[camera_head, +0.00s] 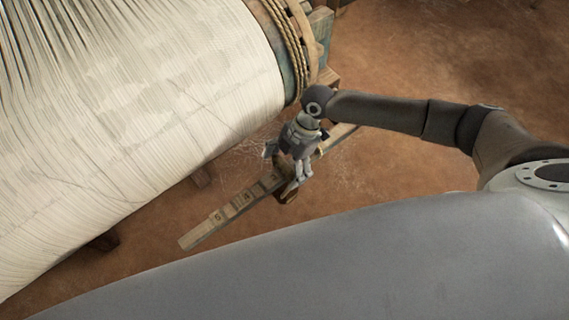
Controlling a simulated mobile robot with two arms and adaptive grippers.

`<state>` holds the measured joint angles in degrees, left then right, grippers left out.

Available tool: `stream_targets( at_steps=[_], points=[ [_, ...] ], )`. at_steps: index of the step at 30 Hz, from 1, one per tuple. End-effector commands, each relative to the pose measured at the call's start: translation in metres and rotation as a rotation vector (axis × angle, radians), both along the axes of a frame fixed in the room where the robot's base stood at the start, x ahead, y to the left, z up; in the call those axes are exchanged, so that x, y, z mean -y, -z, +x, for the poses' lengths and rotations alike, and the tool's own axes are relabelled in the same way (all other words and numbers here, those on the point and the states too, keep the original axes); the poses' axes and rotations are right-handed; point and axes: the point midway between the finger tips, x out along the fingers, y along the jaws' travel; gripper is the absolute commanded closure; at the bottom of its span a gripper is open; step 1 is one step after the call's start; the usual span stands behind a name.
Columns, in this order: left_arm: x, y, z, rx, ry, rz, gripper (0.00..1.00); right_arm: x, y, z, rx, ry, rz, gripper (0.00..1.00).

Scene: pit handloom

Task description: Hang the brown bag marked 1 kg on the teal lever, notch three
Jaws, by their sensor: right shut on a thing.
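The lever (200,232) is a long, narrow wooden bar with numbered blocks, running from lower left to upper right beside the warp roll. It looks worn tan-grey here, with little teal showing. The marks 5 and 4 are readable, and a block beyond them is partly covered by my gripper. My right gripper (293,177) points down over the bar just past the 4 and is shut on a small brown thing, apparently the bag (287,197). Only a little of the bag shows below the fingers. Its marking and loop are hidden, and I cannot tell whether it touches the lever. My left gripper is out of view.
A large roll of cream warp threads (130,110) fills the left, with rope (291,40) wound around its end by a worn teal-and-wood part (321,28). The earthen floor (410,165) is open to the right. My grey body covers the bottom.

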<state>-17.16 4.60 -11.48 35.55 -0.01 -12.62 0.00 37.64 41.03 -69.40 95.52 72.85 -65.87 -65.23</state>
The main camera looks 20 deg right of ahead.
Motion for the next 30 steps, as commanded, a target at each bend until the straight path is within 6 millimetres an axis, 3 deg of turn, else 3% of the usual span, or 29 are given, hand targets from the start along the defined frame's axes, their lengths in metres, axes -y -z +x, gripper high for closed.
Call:
stream_targets(
  at_steps=[29, 30],
  points=[
    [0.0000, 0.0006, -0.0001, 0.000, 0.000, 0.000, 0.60, -0.0011, 0.0042, 0.0007, 0.002, 0.000, 0.003, 0.83],
    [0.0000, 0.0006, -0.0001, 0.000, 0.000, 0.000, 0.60, -0.0010, 0.0044, 0.0006, 0.002, 0.000, 0.003, 0.10]
  ],
)
